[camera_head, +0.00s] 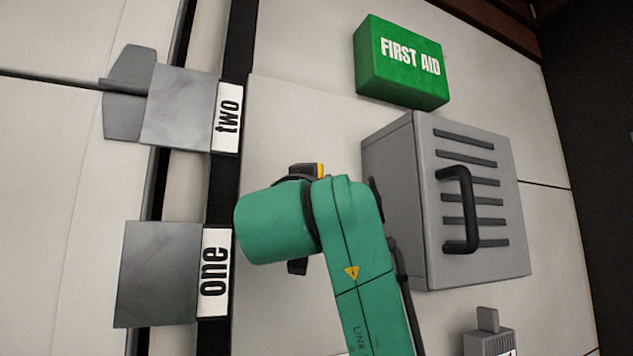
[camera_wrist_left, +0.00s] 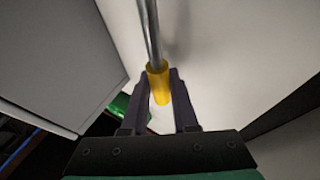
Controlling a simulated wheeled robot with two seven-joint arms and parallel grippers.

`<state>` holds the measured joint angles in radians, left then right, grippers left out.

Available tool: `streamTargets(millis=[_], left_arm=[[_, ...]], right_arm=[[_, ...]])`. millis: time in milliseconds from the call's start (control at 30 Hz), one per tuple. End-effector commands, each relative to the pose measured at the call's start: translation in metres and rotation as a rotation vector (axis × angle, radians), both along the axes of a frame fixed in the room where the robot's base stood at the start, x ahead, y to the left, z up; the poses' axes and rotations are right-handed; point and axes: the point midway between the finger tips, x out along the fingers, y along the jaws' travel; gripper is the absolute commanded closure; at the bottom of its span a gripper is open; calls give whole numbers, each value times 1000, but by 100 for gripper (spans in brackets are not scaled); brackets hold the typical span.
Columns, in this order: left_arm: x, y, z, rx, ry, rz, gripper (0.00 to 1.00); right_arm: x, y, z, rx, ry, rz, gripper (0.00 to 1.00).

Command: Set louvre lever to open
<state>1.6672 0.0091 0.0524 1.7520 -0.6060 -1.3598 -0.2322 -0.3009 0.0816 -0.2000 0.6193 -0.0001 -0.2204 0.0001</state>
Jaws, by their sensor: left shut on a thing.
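The louvre lever shows in the left wrist view as a metal rod with a yellow grip (camera_wrist_left: 158,84). My left gripper (camera_wrist_left: 160,78) has its dark fingers on either side of the yellow grip and is shut on it. In the head view my green left arm covers most of the gripper and the lever. A small yellow patch (camera_head: 320,170) shows beside the wrist there; I cannot tell if it is the grip. My right gripper is in neither view.
A grey slotted box (camera_head: 395,200) with a black handle (camera_head: 458,210) stands right of my wrist. A green first aid box (camera_head: 400,65) is above it. Grey plates labelled two (camera_head: 180,108) and one (camera_head: 160,275) are at left.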

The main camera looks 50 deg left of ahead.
Motion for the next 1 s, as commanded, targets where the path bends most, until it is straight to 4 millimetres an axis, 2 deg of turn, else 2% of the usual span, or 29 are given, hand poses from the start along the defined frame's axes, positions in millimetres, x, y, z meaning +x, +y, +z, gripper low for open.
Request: streamTargets(millis=[33,67,367,467,567,800,1000], left_arm=[[0,-1,1,4,-2,0,69],[0,-1,1,4,-1,0,60],[0,-1,0,2,-1,-1,60],[-6,-6,-6,3,-3,0,60],[-21,-17,-17,2,-5,-2,60],[-72,-60,-47,4,-7,-3,60],[-99,-82,-58,4,-2,-1,60]], right_arm=[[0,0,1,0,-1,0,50],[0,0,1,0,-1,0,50],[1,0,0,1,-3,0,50],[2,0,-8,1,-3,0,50],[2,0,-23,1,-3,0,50],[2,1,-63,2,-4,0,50],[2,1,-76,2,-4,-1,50]])
